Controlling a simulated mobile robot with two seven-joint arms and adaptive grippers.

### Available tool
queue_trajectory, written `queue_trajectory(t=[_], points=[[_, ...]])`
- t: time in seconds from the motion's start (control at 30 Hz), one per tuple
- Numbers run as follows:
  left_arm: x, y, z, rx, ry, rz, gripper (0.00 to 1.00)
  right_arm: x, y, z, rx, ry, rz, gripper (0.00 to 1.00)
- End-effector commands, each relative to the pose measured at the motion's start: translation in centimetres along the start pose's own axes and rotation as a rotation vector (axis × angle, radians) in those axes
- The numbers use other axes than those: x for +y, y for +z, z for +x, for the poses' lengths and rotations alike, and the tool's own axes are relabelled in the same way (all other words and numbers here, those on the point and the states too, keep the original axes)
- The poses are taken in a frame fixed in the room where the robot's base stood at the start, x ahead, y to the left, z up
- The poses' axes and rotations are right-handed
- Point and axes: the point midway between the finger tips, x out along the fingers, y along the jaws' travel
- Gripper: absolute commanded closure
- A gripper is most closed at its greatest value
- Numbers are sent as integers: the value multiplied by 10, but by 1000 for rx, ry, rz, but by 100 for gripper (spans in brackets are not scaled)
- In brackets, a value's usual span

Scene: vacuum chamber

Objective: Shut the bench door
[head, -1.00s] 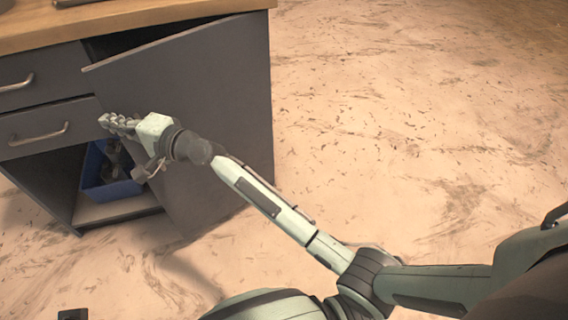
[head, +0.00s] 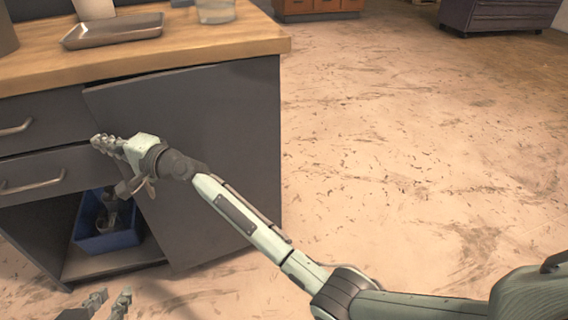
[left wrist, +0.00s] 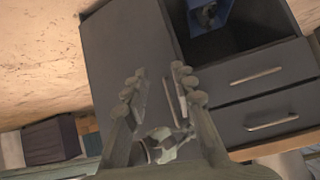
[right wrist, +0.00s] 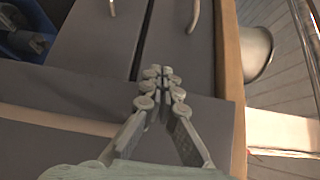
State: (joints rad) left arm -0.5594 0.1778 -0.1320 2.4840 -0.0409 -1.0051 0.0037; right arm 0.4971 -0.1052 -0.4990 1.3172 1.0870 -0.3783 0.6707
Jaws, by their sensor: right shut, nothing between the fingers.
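The bench door (head: 215,150) is a flat dark grey panel at the right of the bench front. It stands slightly ajar, with a thin dark gap along its top under the worktop. In the left wrist view the door (left wrist: 120,60) fills the left middle. My right gripper (head: 103,143) is shut and empty at the door's free left edge; whether it touches cannot be told. Its closed fingertips show in the right wrist view (right wrist: 160,78). My left gripper (head: 109,300) is low in front of the bench, its fingers apart and empty, also in the left wrist view (left wrist: 157,82).
Two grey drawers with bar handles (head: 35,184) are left of the door. Below them an open compartment holds a blue bin (head: 108,240). A metal tray (head: 113,30) and containers stand on the wooden worktop (head: 215,45). The floor (head: 400,170) to the right is clear.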

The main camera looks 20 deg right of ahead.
Motion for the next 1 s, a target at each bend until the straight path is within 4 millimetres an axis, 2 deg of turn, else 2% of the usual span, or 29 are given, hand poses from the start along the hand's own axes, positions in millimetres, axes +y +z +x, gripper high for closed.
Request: queue_trajectory(t=[0.23, 0.87, 1.0], points=[[6, -13, -1, 57, 12, -2, 74, -1, -2, 4, 0, -1, 0, 100], [6, -13, -1, 57, 12, -1, 74, -1, -3, 4, 0, -1, 0, 100], [6, -13, -1, 57, 12, -1, 74, 0, -3, -2, 1, -1, 0, 100]])
